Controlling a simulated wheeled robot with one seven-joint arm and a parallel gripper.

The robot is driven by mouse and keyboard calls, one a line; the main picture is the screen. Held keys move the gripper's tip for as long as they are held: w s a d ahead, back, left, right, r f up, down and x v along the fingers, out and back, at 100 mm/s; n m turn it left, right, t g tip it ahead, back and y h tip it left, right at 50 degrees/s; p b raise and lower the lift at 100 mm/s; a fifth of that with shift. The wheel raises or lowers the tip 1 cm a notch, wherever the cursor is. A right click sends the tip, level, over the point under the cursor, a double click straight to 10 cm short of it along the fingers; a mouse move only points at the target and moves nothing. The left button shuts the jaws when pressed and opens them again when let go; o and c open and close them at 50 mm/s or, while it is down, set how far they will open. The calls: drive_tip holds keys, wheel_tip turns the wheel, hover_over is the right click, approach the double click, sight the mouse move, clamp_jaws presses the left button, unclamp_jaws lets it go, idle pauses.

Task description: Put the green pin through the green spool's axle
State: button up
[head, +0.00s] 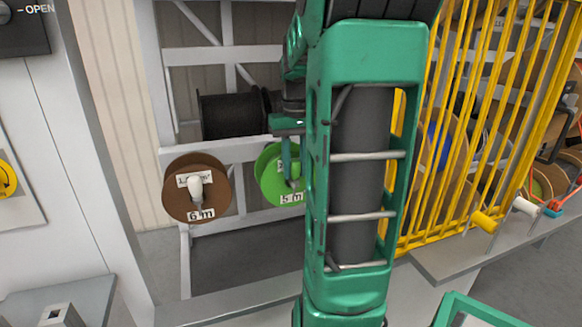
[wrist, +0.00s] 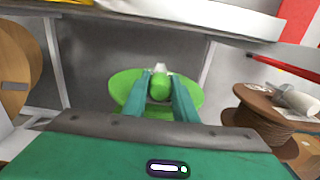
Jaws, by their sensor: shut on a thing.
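The green spool (head: 268,178) hangs on the rack in the head view, with a "5 m" label below its centre. My arm hides its right side. In the wrist view the green spool (wrist: 125,88) lies straight ahead, behind the fingers. My gripper (wrist: 160,88) is shut on the green pin (wrist: 160,86), whose rounded green end shows between the fingertips, in line with the spool's middle. In the head view my gripper (head: 292,182) is in front of the spool's face. The pin's shaft is hidden, so I cannot tell how deep it sits in the axle.
A brown spool (head: 180,195) with a white pin (head: 196,188) hangs to the left, labelled "6 m". A black reel (head: 230,115) sits above. Yellow bars (head: 450,130) stand at right, above a grey ledge (head: 470,255) with yellow and white pins.

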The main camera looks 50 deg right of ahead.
drive_tip(key=o, duration=1.1)
wheel_tip(320, 180, up, 11)
drive_tip(key=shift+w+f, duration=0.1)
drive_tip(key=s+a+f, duration=0.4)
drive_tip(key=a+f, duration=0.1)
drive_tip(key=f, duration=0.1)
drive_tip(key=s+a+f, duration=0.5)
drive_tip(key=a+f, duration=0.1)
drive_tip(key=s+a+f, duration=0.5)
drive_tip(key=f, duration=0.1)
drive_tip(key=shift+a+f, duration=0.25)
drive_tip(key=shift+a, duration=0.05)
